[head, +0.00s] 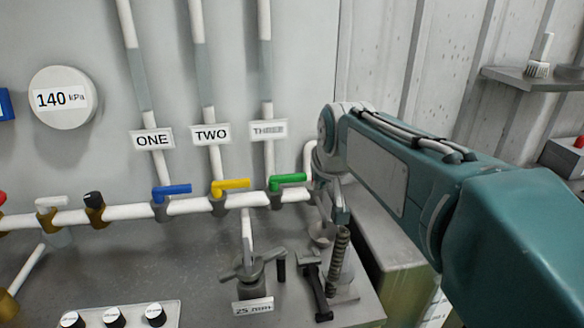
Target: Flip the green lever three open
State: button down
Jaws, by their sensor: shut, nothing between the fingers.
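The green lever (289,178) sits on the horizontal white pipe, below the label THREE (269,131). Its handle lies along the pipe and points right, like its neighbours. My gripper (338,208) is at the end of my teal arm, just right of the green lever and apart from its handle in the picture. It is shut and empty. It is small and partly hidden by my wrist, so its depth relative to the lever is hard to tell.
A yellow lever (231,184) under TWO and a blue lever (172,191) under ONE stand to the left. Below are a grey clamp valve (250,270) and a spring-like part (340,262). A shelf (530,80) is at right.

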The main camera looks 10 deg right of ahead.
jog(key=w, duration=1.2)
jog(key=t, duration=0.1)
send_over(288, 182)
jog(key=d, duration=0.3)
jog(key=f, duration=0.4)
jog(key=shift+w+f, duration=0.15)
jog(key=shift+w, duration=0.15)
jog(key=shift+f, duration=0.1)
jog(key=shift+w+f, duration=0.35)
jog(key=shift+f, duration=0.9)
jog(key=shift+w+f, duration=0.4)
jog(key=shift+f, duration=0.9)
jog(key=shift+w+f, duration=0.35)
jog(key=shift+f, duration=0.9)
jog(key=shift+s, duration=0.1)
